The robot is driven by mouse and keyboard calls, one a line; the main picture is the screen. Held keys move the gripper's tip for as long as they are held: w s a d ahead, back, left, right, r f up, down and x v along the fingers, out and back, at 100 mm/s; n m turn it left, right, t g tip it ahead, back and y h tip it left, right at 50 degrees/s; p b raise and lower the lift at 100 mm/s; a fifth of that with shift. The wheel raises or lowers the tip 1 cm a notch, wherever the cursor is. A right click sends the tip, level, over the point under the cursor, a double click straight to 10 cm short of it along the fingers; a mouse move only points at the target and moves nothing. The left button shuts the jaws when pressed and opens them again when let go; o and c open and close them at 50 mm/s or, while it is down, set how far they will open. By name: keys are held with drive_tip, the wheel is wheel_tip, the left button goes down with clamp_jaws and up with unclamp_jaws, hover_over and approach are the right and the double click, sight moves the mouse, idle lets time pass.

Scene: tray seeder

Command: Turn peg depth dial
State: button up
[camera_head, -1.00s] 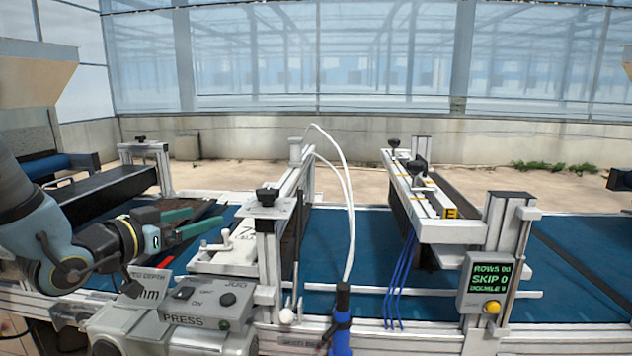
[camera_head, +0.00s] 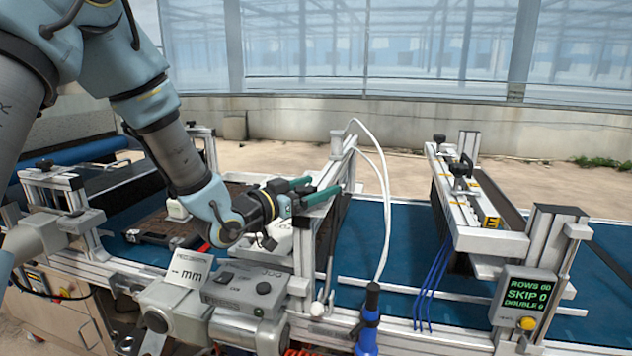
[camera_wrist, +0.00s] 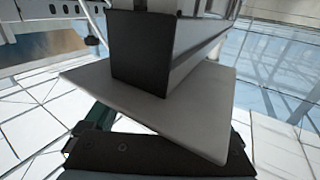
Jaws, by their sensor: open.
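My gripper (camera_head: 326,185), with green fingers, is open at the top of the near post (camera_head: 304,255) of the middle frame. The fingers point right. No dial shows clearly in the head view; the gripper covers the top of this post, where a black knob stood in the earlier frame. I cannot tell whether the fingers are around it or above it. In the wrist view a pale plate (camera_wrist: 190,115) and a dark square block (camera_wrist: 143,52) fill the middle, with part of a green finger (camera_wrist: 100,116) at the left. A tilted depth sign (camera_head: 188,270) reads "mm".
A grey jog box (camera_head: 243,288) with dark knobs stands below my gripper. White hoses (camera_head: 385,190) rise right of it. A second frame with a yellow-marked bar (camera_head: 465,200) and a display (camera_head: 524,293) stand at right. Blue belt (camera_head: 380,235) lies between the frames.

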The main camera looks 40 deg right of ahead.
drive_tip(key=shift+d, duration=0.2)
drive_tip(key=c, duration=1.4)
